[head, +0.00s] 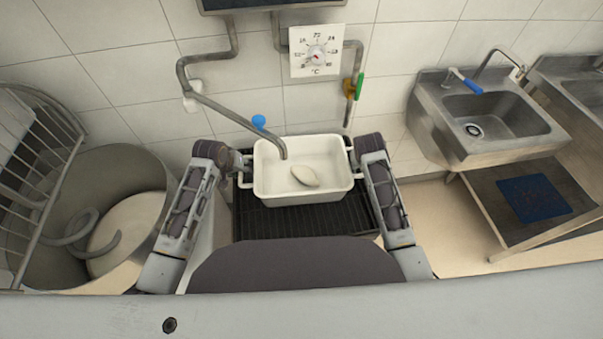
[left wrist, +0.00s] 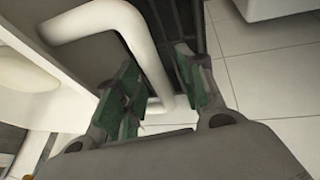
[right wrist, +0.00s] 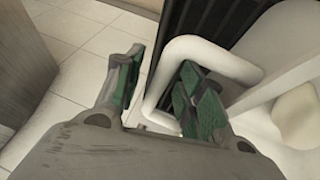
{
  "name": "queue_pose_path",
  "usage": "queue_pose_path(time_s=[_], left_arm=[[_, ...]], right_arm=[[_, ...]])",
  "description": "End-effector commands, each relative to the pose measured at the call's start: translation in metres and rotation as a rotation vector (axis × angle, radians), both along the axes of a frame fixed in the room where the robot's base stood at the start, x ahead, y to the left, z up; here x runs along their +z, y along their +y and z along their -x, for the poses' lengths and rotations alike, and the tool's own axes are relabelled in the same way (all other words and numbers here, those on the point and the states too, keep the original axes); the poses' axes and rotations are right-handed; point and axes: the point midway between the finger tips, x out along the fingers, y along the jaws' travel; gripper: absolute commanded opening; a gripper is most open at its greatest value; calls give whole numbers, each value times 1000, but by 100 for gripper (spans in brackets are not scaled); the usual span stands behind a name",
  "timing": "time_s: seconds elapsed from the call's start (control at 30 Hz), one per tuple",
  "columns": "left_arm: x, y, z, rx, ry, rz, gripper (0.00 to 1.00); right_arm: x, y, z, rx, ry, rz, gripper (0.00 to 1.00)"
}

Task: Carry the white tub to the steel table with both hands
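The white tub (head: 262,180) sits on a black ribbed grate, with a pale oval lump (head: 305,176) inside. My left gripper (left wrist: 160,85) is at the tub's left handle (left wrist: 85,25). Its green-padded fingers are apart, with the handle bar passing between them. My right gripper (right wrist: 160,90) is at the right handle (right wrist: 205,50). Its fingers are also apart, with the bar between them. In the head view my arms reach in along both sides of the tub, and the fingertips are mostly hidden.
A bent pipe spout (head: 255,130) hangs over the tub's back rim. The black grate (head: 300,222) extends in front of the tub. A large round steel bowl (head: 150,205) with a wire guard stands at the left. Open floor (head: 445,215) lies between grate and table.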

Motion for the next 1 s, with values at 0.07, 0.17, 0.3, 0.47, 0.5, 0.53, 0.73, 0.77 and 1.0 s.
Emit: queue_pose_path(time_s=[0.07, 0.17, 0.3, 0.47, 0.5, 0.53, 0.73, 0.77, 1.0], left_arm=[[0, 0, 0, 0, 0, 0, 36], [0, 0, 0, 0, 0, 0, 24], [0, 0, 0, 0, 0, 0, 6], [0, 0, 0, 0, 0, 0, 0], [0, 0, 0, 0, 0, 0, 0], [0, 0, 0, 0, 0, 0, 0], [0, 0, 0, 0, 0, 0, 0], [1, 0, 0, 0, -2, 1, 0], [3, 0, -1, 0, -2, 1, 0]], right_arm=[[0, 0, 0, 0, 0, 0, 36], [0, 0, 0, 0, 0, 0, 24], [0, 0, 0, 0, 0, 0, 6], [0, 0, 0, 0, 0, 0, 0], [0, 0, 0, 0, 0, 0, 0], [0, 0, 0, 0, 0, 0, 0], [0, 0, 0, 0, 0, 0, 0], [1, 0, -1, 1, -3, 0, 0], [3, 0, -1, 1, -3, 0, 0]])
